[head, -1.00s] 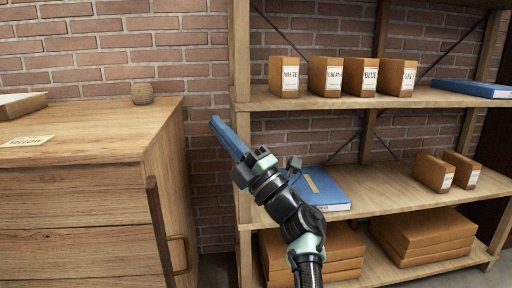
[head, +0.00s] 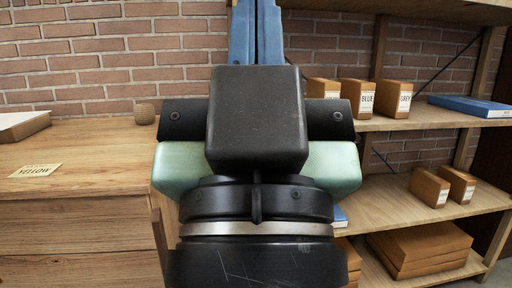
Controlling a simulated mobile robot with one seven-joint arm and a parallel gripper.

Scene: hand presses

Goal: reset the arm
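My gripper (head: 256,35) is large and close to the camera, in the middle of the head view. Its two long blue fingers point up and lie side by side with only a thin dark line between them. They look shut, with nothing seen between them; their tips run out of the top of the picture. My black and pale green wrist fills the lower middle and hides part of the shelf and cabinet.
A wooden cabinet (head: 80,205) stands at left with a small woven pot (head: 145,114) and a yellow label card (head: 36,171). Shelving (head: 440,115) at right holds labelled boxes (head: 403,98), a blue binder (head: 470,106) and brown boxes (head: 420,246).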

